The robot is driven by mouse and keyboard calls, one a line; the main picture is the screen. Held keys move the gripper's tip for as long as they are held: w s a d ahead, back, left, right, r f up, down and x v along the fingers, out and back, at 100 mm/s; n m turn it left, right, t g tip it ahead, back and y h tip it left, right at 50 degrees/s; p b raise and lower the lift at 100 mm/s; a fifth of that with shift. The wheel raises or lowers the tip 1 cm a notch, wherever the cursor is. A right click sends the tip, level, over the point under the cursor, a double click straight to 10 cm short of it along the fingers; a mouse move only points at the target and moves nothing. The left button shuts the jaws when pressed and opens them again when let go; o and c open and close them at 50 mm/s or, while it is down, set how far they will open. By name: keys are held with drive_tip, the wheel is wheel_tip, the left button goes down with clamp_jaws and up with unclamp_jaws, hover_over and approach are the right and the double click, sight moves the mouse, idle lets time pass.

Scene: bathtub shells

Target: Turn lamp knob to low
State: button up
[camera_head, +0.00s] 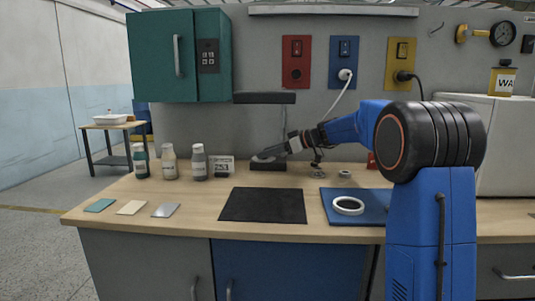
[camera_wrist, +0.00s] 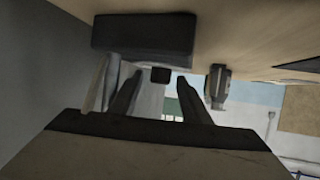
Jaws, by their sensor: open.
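The desk lamp has a flat black head (camera_head: 265,98) and a dark block-shaped base (camera_head: 268,166) at the back of the workbench. The base also shows in the wrist view (camera_wrist: 143,32), where the picture is upside down. A small dark knob (camera_wrist: 160,75) sticks out from the base there; its setting cannot be read. My gripper (camera_head: 266,157) is over the lamp base. In the wrist view its two fingers (camera_wrist: 158,90) are apart, with the knob seen between their tips. Contact with the knob cannot be made out.
Several bottles (camera_head: 169,163) and a small display box (camera_head: 221,166) stand left of the lamp. A black mat (camera_head: 262,204) lies in front, and a blue mat (camera_head: 337,218) with a white ring (camera_head: 348,206) lies right. A teal cabinet (camera_head: 160,60) hangs upper left.

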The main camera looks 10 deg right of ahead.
drive_tip(key=shift+w+a+f, duration=0.1)
drive_tip(key=shift+w+a, duration=0.05)
drive_tip(key=c, duration=1)
drive_tip(key=shift+c, duration=0.2)
drive_tip(key=shift+m+t, duration=0.3)
drive_tip(key=m+h, duration=0.1)
drive_tip(key=m+t+h, duration=0.1)
drive_tip(key=t, duration=0.1)
drive_tip(key=shift+s+a+m+h, duration=0.3)
drive_tip(key=shift+m+h, duration=0.1)
drive_tip(key=m+t+h, duration=0.1)
drive_tip(key=m+h, duration=0.1)
drive_tip(key=m+t+h, duration=0.1)
drive_tip(key=m+h, duration=0.1)
drive_tip(key=shift+a+t, duration=0.15)
drive_tip(key=shift+t, duration=0.15)
drive_tip(key=shift+m+h, duration=0.8)
drive_tip(key=shift+h, duration=0.2)
